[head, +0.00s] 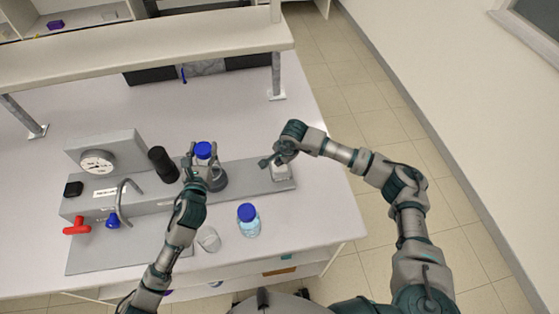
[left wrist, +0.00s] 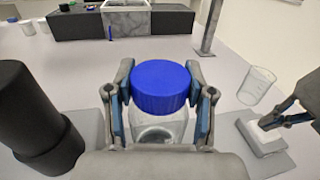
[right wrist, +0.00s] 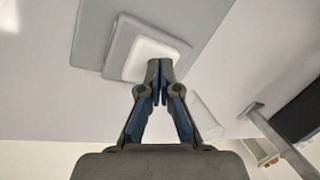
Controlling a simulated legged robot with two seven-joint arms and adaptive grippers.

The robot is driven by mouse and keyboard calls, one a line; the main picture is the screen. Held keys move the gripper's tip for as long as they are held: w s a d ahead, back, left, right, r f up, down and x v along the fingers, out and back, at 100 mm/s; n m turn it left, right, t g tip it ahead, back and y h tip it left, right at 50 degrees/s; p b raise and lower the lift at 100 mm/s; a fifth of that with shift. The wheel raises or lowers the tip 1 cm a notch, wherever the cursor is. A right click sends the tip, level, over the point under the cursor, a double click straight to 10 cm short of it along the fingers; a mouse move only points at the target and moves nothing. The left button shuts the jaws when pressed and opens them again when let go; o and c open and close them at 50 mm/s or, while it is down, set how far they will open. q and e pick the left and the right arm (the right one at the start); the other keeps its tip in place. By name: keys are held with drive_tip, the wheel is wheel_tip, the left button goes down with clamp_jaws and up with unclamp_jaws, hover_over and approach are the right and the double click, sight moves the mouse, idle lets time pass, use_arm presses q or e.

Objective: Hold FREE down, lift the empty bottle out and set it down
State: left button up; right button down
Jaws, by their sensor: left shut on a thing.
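The bottle (left wrist: 160,130) is clear with a blue cap (head: 203,149) and shows no coloured liquid. My left gripper (head: 203,158) is shut on it, one finger on each side just below the cap; the left wrist view also shows this grip. The bottle is over the dark round holder (head: 214,181) on the grey rig; I cannot tell whether its base is clear of it. My right gripper (right wrist: 160,75) is shut and empty, its fingertips at the edge of a white button (right wrist: 155,57) on a grey pad. No FREE lettering is readable, and contact is unclear.
A second blue-capped bottle (head: 248,222) with light blue liquid stands in front of the rig, beside a clear beaker (head: 208,239). Another beaker (left wrist: 257,86) is behind the button pad. A black cylinder (head: 162,165), gauge (head: 97,162) and red handle (head: 77,226) are to the left.

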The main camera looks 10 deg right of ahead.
drive_tip(key=shift+s+f, duration=0.1)
drive_tip(key=shift+f, duration=0.1)
idle(0.3)
wheel_tip(320, 180, up, 2)
drive_tip(key=shift+r, duration=2.65)
